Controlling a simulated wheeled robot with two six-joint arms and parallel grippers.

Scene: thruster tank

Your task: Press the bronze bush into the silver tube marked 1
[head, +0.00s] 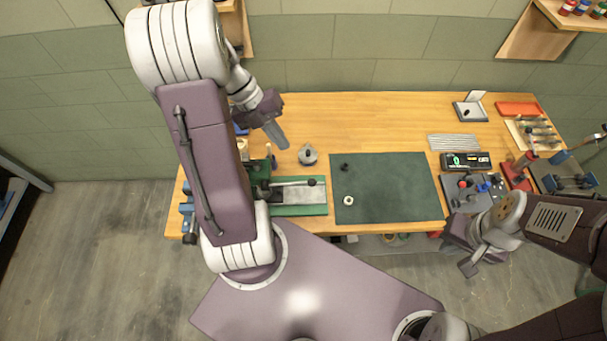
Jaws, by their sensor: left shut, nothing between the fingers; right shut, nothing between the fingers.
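My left gripper (277,133) is shut and empty above the back left of the bench. My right gripper (462,254) is shut and empty in front of the bench's right front edge. A pale ring-shaped piece (348,201) and a small dark piece (345,167) lie apart on the green mat (395,190). A silver round part (308,154) stands on the wood right of my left gripper. I cannot pick out a bronze bush or read a mark 1 on any tube; both are too small to tell or hidden.
A green-based device with a lever (300,210) sits left of the mat, partly behind my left arm. Several grey rods (458,142), a display box (466,160), a red tray (517,108) and tools crowd the right. The mat is mostly clear.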

